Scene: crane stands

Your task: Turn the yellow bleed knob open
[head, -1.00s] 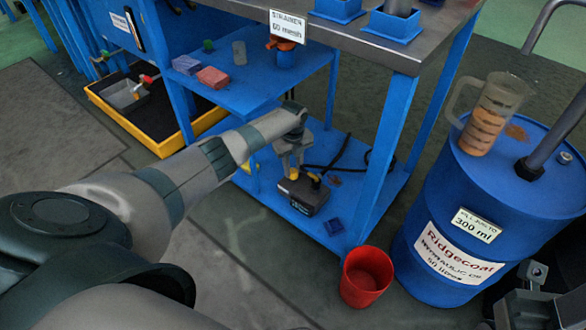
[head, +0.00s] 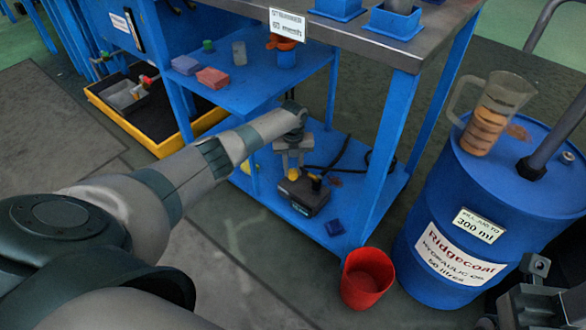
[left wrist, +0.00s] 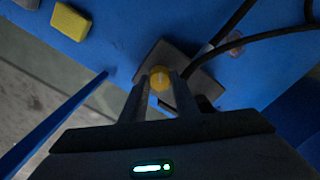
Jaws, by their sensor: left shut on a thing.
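The yellow bleed knob (left wrist: 160,78) sits on a dark block (head: 306,196) on the blue lower shelf. In the left wrist view it is between the two fingertips of my left gripper (left wrist: 160,86), which is shut on it. A light line shows on the knob's face. In the head view my left gripper (head: 293,168) reaches down to the block from above, and the knob is partly hidden there. Part of my right gripper (head: 535,290) shows dark at the lower right, away from the block; its jaws are not clear.
Dark hoses (head: 345,160) run behind the block. A blue table leg (head: 385,150), red bucket (head: 365,282) and blue drum (head: 450,215) stand to the right.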

